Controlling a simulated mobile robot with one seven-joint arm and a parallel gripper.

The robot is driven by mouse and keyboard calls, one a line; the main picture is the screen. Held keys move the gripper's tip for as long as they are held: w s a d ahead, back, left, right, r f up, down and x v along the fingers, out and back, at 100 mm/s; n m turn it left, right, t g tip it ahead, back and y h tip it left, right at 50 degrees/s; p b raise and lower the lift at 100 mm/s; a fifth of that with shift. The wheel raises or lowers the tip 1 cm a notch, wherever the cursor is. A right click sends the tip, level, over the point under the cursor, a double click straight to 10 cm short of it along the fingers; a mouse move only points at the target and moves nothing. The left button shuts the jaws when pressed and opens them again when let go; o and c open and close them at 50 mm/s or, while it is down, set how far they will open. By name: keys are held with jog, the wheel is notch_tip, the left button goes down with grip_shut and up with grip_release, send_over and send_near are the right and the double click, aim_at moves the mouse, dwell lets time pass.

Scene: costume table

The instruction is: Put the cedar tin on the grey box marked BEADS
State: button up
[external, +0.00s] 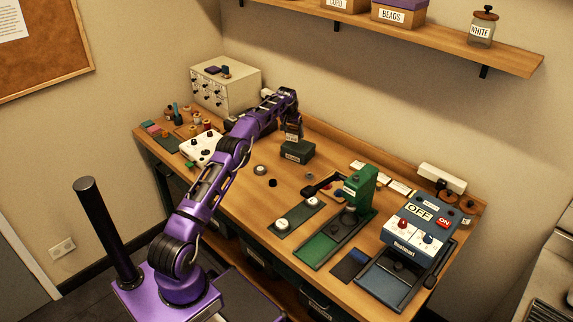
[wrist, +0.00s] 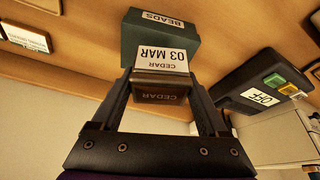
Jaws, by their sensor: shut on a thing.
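The cedar tin (wrist: 160,78) is small and brown, with a CEDAR label and a white label reading CEDAR 03 MAR. My gripper (wrist: 160,92) is shut on it, one finger on each side. The dark grey-green box marked BEADS (wrist: 150,40) lies just beyond the tin in the wrist view. In the external view the box (external: 298,154) stands on the table, with the tin (external: 292,138) and my gripper (external: 292,128) directly over its top. I cannot tell whether the tin touches the box. The gripper partly hides the tin.
A green press (external: 357,190) and a blue machine (external: 416,230) marked OFF stand to the right. A drawer cabinet (external: 226,88) stands at the back left.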

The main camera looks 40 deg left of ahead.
aim_at(299, 150)
jog(key=shift+w+d+f, duration=0.1)
jog(key=shift+w+d, duration=0.2)
jog(key=shift+d, duration=0.2)
jog(key=shift+w+d+f, duration=0.1)
jog(key=shift+w+d, duration=0.2)
jog(key=shift+d, duration=0.2)
jog(key=shift+f, duration=2.4)
jog(key=shift+f, duration=0.2)
jog(key=o, duration=1.3)
jog(key=shift+r, duration=0.1)
